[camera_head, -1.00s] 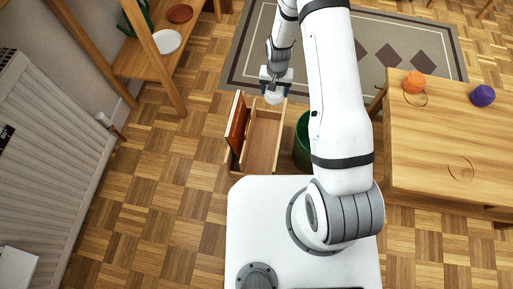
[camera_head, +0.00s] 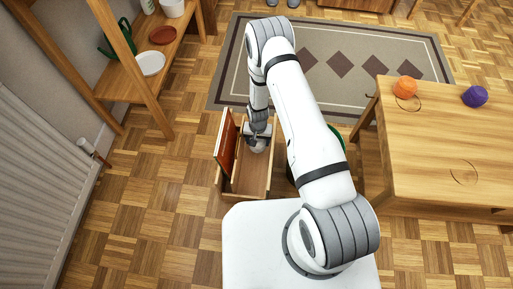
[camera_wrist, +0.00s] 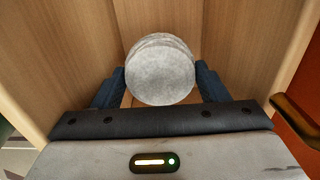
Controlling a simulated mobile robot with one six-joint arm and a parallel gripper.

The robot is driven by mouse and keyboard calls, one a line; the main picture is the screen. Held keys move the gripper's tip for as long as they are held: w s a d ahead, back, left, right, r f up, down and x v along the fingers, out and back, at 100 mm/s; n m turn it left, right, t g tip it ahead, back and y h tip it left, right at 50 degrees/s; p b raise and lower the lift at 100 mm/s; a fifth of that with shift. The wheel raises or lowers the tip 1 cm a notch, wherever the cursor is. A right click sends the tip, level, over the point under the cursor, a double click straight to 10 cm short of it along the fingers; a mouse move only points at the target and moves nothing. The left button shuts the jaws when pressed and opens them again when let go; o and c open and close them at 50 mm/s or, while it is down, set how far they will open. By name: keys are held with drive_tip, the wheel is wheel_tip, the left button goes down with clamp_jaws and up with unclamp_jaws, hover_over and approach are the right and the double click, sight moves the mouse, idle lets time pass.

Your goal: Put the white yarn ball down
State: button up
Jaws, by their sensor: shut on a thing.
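My gripper (camera_wrist: 160,88) is shut on the white yarn ball (camera_wrist: 160,68), which looks pale grey and round between the two dark fingers in the wrist view. In the head view my gripper (camera_head: 258,140) is over the far part of an open wooden box (camera_head: 251,181), with the ball (camera_head: 257,149) showing just below it. In the wrist view, wooden walls (camera_wrist: 65,55) of the box stand around the ball. I cannot tell whether the ball touches the box floor.
A red-brown book-like panel (camera_head: 229,150) stands along the box's left side. A green bin (camera_head: 342,135) is partly hidden behind my arm. A table (camera_head: 440,140) at right holds an orange ball (camera_head: 405,87) and a purple ball (camera_head: 475,96). A shelf (camera_head: 120,88) stands at left.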

sight(258, 145)
drive_tip(key=shift+f+b, duration=0.8)
drive_tip(key=shift+f, duration=1.55)
drive_tip(key=shift+f, duration=0.2)
drive_tip(key=o, duration=0.7)
drive_tip(key=shift+r, duration=0.2)
